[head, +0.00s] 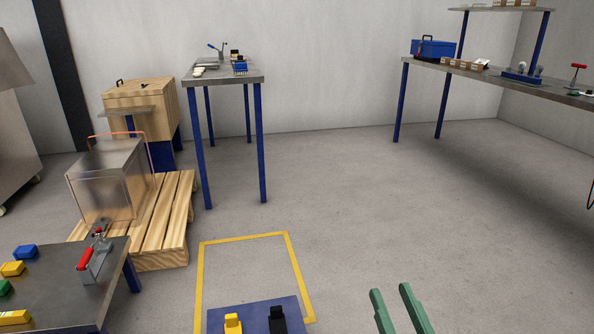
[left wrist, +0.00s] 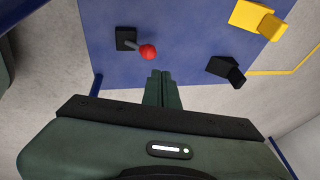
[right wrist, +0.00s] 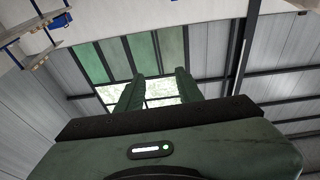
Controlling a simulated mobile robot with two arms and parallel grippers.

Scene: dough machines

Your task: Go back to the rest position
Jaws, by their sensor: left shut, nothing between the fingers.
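My right gripper (head: 402,308) shows at the bottom of the head view, its two green fingers apart with nothing between them. In the right wrist view the right gripper (right wrist: 158,88) points up toward the roof and windows, fingers spread and empty. My left gripper is outside the head view. In the left wrist view the left gripper (left wrist: 159,88) has its fingers together, empty, over a blue panel (left wrist: 190,40). A red-knobbed lever (left wrist: 147,51) stands beyond its fingertips; I cannot tell the exact distance.
The blue panel (head: 255,318) carries yellow (head: 232,323) and black (head: 277,320) parts. A metal table (head: 60,290) with a red-handled clamp (head: 88,258) stands left, near a wooden pallet (head: 170,220). A long bench (head: 490,78) stands right. The middle floor is clear.

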